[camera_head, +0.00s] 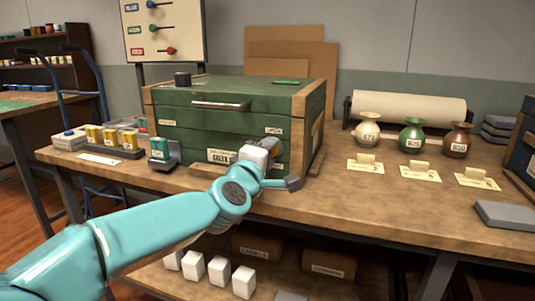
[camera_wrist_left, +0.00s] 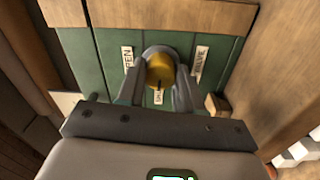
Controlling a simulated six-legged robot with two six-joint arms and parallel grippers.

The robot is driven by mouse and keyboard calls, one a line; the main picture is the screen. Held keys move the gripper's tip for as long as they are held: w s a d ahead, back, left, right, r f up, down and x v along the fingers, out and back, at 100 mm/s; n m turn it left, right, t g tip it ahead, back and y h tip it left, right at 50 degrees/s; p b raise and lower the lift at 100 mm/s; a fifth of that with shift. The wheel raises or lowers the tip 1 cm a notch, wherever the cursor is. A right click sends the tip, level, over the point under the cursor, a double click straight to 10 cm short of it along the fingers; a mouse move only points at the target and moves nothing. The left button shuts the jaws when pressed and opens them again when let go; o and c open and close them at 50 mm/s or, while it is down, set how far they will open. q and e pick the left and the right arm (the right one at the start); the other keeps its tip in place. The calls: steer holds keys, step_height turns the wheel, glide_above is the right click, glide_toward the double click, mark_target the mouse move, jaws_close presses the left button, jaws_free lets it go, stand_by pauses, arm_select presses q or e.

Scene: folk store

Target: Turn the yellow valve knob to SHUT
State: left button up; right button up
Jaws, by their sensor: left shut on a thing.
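The yellow valve knob (camera_wrist_left: 160,68) sits in a grey round collar on the front of the green wooden chest (camera_head: 182,138). In the left wrist view, a label reading like OPEN (camera_wrist_left: 128,57) is left of the knob, one that seems to read VALVE (camera_wrist_left: 200,60) is right, and one that seems to read SHUT (camera_wrist_left: 158,97) is just below. A small dark mark shows at the knob's lower edge, toward that lower label. My left gripper (camera_wrist_left: 159,88) is shut on the knob, one finger on each side. In the head view my left gripper (camera_head: 276,148) hides most of the knob.
Yellow boxes (camera_head: 110,137) and a teal box (camera_head: 160,149) stand left of the chest. Vases (camera_head: 411,137) with cards and a paper roll (camera_head: 408,110) are at right. White blocks (camera_head: 218,270) lie on the lower shelf.

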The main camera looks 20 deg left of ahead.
arm_select(q)
steer(key=o, duration=1)
steer(key=shift+o, duration=0.2)
steer(key=shift+s, duration=0.1)
steer(key=s+p, duration=0.1)
steer(key=s, duration=1.5)
steer(key=shift+a+f+p, duration=0.15)
steer(key=shift+a+p, duration=0.1)
steer(key=shift+p, duration=0.15)
